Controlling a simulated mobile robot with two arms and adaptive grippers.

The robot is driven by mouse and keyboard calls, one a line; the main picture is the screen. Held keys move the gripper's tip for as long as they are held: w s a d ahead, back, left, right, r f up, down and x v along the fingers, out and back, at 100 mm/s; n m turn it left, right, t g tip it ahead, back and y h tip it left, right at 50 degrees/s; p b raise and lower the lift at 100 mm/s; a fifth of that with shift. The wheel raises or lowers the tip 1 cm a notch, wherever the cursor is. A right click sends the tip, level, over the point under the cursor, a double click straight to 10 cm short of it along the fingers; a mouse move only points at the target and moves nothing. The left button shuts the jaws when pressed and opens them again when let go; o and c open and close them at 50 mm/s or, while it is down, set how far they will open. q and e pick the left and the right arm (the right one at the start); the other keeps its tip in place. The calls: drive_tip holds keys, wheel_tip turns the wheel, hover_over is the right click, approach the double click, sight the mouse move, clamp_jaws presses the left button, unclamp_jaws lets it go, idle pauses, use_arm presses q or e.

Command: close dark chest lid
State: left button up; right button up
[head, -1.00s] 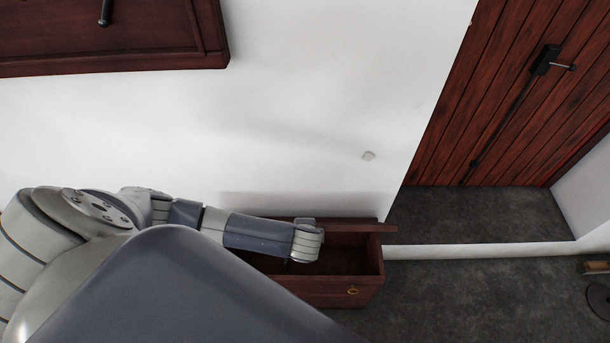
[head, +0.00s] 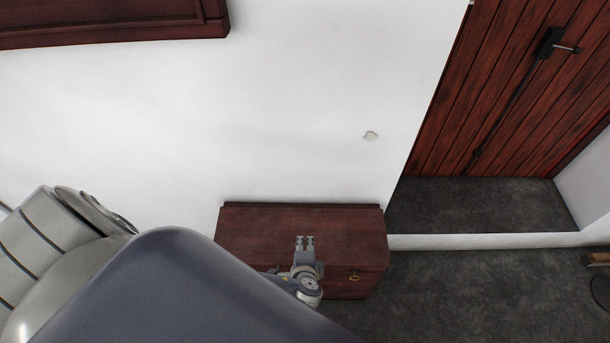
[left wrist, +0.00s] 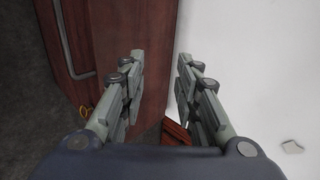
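The dark red-brown chest (head: 250,275) stands against the white wall in the head view. Its lid (head: 350,225) lies down over the box, and the inside is hidden. A gold ring (head: 354,276) shows on its front; it also shows in the left wrist view (left wrist: 83,111). My left gripper (head: 305,238) is over the lid, fingers pointing toward the wall. In the left wrist view its fingers (left wrist: 158,60) are apart with nothing between them, and dark wood (left wrist: 140,25) shows beyond. I cannot tell whether it touches the lid. My right gripper is not in view.
A plank door (head: 500,80) with a black handle is at the upper right. A dark wooden panel (head: 100,22) is at the upper left. Dark grey floor (head: 440,290) is clear right of the chest. A small object (head: 598,258) is at the right edge.

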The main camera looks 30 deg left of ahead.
use_arm(q)
drive_tip(key=v, duration=1.2)
